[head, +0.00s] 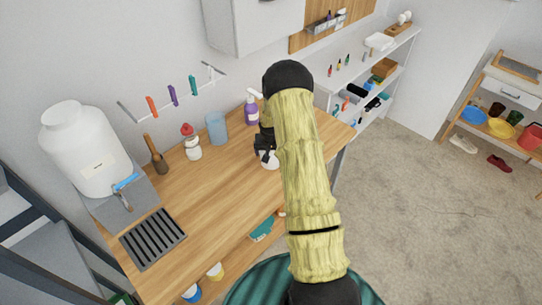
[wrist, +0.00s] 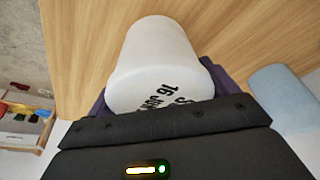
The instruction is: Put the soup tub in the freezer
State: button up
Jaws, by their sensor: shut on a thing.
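The soup tub is a white cylinder with black lettering. It fills the middle of the wrist view (wrist: 155,65) and sits between my gripper's dark fingers. In the head view only part of the tub (head: 269,160) shows, at the wooden counter beside my arm. My gripper (head: 265,145) is shut on the tub; in the wrist view its fingers lie along both sides of it. My arm hides part of the tub in the head view. I cannot tell whether the tub touches the counter. I cannot make out a freezer for certain.
The wooden counter (head: 200,195) holds a blue cup (head: 217,128), a purple bottle (head: 251,110), a red-capped jar (head: 191,145), a wooden pestle-like item (head: 155,155) and a large white container (head: 85,150). A white shelf (head: 375,55) stands behind at right. Open floor lies right.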

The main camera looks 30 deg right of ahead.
notch_tip(320, 180, up, 8)
jog(key=shift+f+b, duration=0.1)
jog(key=shift+b, duration=1)
jog(key=s+a+f+n, duration=0.1)
jog(key=s+a+f, duration=0.1)
jog(key=s+a, duration=0.2)
jog(key=s+a+f+n+y, duration=0.1)
jog(key=s+a, duration=0.3)
jog(key=a, duration=0.4)
jog(key=s+a+f+n, duration=0.3)
jog(key=s+a+f, duration=0.1)
jog(key=a, duration=0.2)
jog(key=shift+s, duration=0.3)
jog(key=shift+a+f, duration=0.1)
jog(key=shift+a, duration=0.05)
